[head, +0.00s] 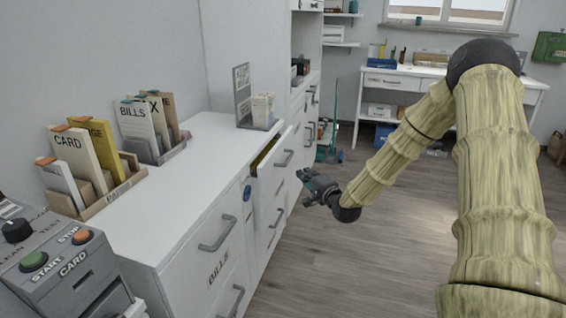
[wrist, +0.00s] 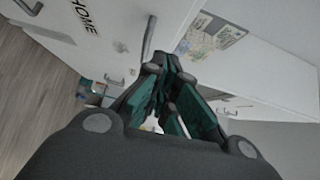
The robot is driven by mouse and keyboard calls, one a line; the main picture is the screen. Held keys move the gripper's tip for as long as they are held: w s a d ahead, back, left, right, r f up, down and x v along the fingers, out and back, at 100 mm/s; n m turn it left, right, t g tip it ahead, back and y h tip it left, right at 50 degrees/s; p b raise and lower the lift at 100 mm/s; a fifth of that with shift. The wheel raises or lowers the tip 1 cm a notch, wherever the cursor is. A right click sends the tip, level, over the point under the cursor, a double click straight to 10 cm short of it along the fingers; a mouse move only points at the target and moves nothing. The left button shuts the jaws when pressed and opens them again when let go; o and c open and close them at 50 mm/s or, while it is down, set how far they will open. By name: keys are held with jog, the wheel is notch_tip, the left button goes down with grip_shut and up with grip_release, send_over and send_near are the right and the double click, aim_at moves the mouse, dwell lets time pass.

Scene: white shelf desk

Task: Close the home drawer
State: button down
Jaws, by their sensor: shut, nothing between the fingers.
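The home drawer (head: 279,172) is the upper drawer in the white cabinet row in the head view. It stands partly pulled out, with something yellow showing inside and a grey bar handle on its front. In the wrist view its front (wrist: 113,22) bears the label HOME, and its handle (wrist: 148,38) is close to my fingertips. My gripper (head: 306,186) is in front of the drawer, to its right in the head view, and appears apart from the front. Its dark teal fingers (wrist: 165,80) are shut and hold nothing. Exact contact with the handle cannot be told.
The BILLS drawer (head: 216,245) beside it is shut. The white cabinet top carries file holders (head: 105,195) and a grey stand (head: 244,97). A grey button box (head: 65,262) is at the near left. The wooden floor (head: 330,260) in front of the cabinets is clear.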

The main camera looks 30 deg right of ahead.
jog(key=b, duration=0.3)
send_near(276, 153)
jog(key=w+d, duration=0.2)
jog(key=w, duration=0.2)
jog(key=shift+w+a+f, duration=0.1)
jog(key=shift+w+a, duration=0.4)
jog(key=shift+a, duration=0.1)
